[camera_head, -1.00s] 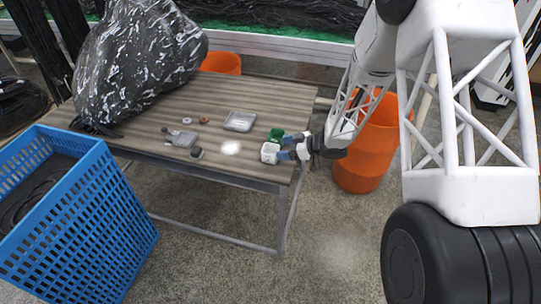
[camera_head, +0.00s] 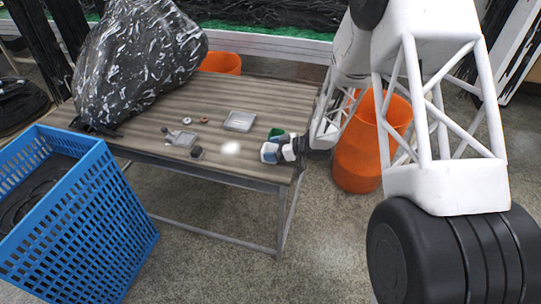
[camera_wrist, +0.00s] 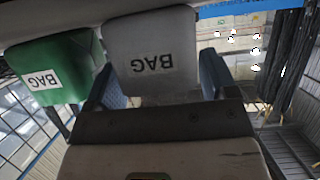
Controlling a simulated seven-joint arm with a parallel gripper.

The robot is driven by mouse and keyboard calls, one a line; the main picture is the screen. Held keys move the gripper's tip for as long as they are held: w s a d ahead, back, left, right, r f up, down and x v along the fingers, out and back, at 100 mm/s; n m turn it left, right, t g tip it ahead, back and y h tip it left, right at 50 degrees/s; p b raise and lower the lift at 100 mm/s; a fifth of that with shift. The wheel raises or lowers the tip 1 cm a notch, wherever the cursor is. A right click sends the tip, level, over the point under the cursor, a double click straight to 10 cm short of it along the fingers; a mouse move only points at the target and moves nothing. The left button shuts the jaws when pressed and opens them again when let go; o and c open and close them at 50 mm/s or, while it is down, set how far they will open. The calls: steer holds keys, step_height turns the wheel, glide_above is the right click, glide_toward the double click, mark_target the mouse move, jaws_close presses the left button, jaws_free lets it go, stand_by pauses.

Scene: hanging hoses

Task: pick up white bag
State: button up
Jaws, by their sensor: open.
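The white bag (camera_wrist: 152,40), a pale block-like packet labelled "BAG", fills the upper middle of the wrist view. My gripper (camera_wrist: 160,82) is open, with a blue-padded finger on each side of the bag's lower part. I cannot tell whether the pads touch it. In the head view my gripper (camera_head: 279,151) is low at the table's right end. The bag is hard to separate from my fingers there. A green bag (camera_wrist: 55,68), also labelled "BAG", is just left of the white one in the wrist view and behind my gripper in the head view (camera_head: 276,133).
The wooden table (camera_head: 245,95) holds a clear tray (camera_head: 240,121), a small grey box (camera_head: 183,139) and small round parts. A large dark plastic-wrapped bundle (camera_head: 135,60) stands at its left. A blue crate (camera_head: 95,225) is front left. An orange bin (camera_head: 362,155) is close to my arm.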

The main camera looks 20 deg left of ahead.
steer(key=shift+c, duration=0.3)
steer(key=c, duration=0.6)
steer(key=shift+r, duration=0.1)
steer(key=shift+r, duration=1)
steer(key=shift+s+d+r, duration=0.2)
steer(key=shift+s+r, duration=0.15)
steer(key=shift+r, duration=0.35)
steer(key=s+d, duration=0.2)
steer(key=s, duration=0.2)
steer(key=s+d+r, duration=0.1)
steer(key=s+d, duration=0.2)
steer(key=s, duration=0.2)
steer(key=s+d, duration=0.2)
steer(key=s, duration=0.2)
steer(key=shift+s+d+r, duration=0.15)
steer(key=shift+d+r, duration=0.05)
steer(key=shift+d, duration=0.05)
